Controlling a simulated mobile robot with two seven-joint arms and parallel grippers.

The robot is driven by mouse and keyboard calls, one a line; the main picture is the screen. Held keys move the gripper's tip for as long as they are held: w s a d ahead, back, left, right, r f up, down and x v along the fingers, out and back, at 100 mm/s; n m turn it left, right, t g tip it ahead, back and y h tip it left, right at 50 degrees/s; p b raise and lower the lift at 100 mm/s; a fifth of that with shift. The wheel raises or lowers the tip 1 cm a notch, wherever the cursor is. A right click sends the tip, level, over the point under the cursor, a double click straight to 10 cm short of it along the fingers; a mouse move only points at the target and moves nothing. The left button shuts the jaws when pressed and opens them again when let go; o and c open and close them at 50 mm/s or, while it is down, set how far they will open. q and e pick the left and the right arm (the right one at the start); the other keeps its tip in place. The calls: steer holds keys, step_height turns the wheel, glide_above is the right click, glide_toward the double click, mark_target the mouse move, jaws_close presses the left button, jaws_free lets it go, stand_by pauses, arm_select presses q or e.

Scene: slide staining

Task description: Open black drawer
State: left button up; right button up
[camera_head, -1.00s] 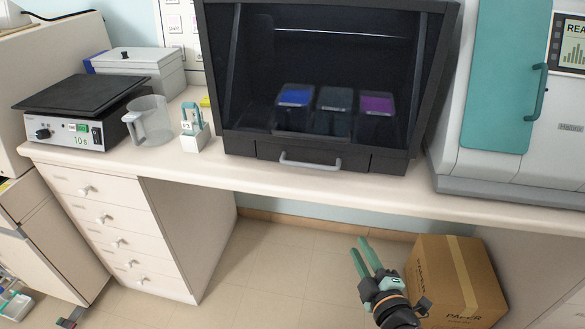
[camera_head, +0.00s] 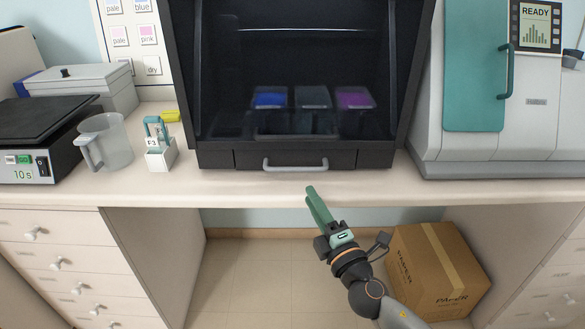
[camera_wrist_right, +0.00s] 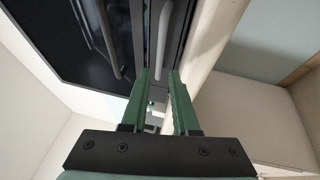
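The black drawer (camera_head: 345,159) is a low front panel at the bottom of the black cabinet (camera_head: 184,100), with a grey bar handle (camera_head: 295,165). It looks shut. My right gripper (camera_head: 313,191) is in front of and below the handle, near the counter's front edge, fingers pointing up toward it. In the right wrist view the green fingers (camera_wrist_right: 159,75) are apart with nothing between them. The grey handle (camera_wrist_right: 163,42) lies just beyond the fingertips, apart from them. My left gripper is not in view.
Behind the cabinet's glass stand blue (camera_head: 270,98), dark and purple (camera_head: 355,98) containers. The counter's front edge (camera_head: 400,190) runs below the drawer. A slide holder (camera_head: 160,150) and jug (camera_head: 104,143) stand left. A cardboard box (camera_head: 437,270) is on the floor.

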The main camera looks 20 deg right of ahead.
mark_target(295, 169)
steer(key=x, duration=1)
steer(key=shift+w+p, duration=0.15)
steer(key=shift+p, duration=0.15)
jaws_close()
stand_by(1.0)
